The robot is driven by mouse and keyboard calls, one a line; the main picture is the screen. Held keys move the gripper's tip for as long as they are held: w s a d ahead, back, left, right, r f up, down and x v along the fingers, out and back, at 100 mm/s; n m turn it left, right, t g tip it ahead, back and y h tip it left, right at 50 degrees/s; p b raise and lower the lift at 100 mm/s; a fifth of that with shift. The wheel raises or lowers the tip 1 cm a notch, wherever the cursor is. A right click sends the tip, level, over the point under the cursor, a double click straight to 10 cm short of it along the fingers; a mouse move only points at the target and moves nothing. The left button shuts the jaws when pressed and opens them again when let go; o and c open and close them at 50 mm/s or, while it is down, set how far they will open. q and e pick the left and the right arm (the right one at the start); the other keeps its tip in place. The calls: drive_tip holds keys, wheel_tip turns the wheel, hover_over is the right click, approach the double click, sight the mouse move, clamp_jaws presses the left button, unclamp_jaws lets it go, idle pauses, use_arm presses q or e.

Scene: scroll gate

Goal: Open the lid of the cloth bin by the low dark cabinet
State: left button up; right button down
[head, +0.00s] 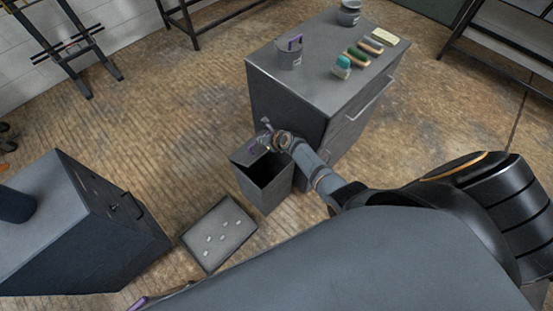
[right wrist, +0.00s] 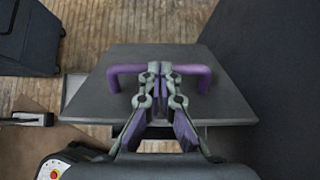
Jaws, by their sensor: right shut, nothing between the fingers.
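The cloth bin (head: 264,194) stands on the floor beside the dark grey cabinet (head: 290,90). Its dark mouth shows on the near side, and its grey lid (head: 241,156) is at the far left side. In the right wrist view the lid (right wrist: 110,85) is a flat grey panel with a purple handle (right wrist: 127,72). My right gripper (head: 262,142) is at the lid by the handle. It also shows in the right wrist view (right wrist: 160,72), fingers together and empty, in front of the handle's middle. Contact is unclear. A purple sliver of my left gripper (head: 139,303) shows at the bottom edge.
A tray (head: 200,252) with several small pale pieces lies on the floor left of the bin. Another dark cabinet (head: 85,230) stands at the left. Cups and brushes stand on the cabinet by the bin. The floor behind the bin is clear.

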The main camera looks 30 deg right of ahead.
drive_tip(key=w+a+r, duration=0.1)
drive_tip(key=w+r, duration=0.2)
drive_tip(key=w, duration=0.2)
drive_tip(key=shift+a+p, duration=0.3)
drive_tip(key=shift+a, duration=0.1)
drive_tip(key=shift+w+f, duration=0.1)
drive_tip(key=shift+f, duration=0.05)
idle(0.6)
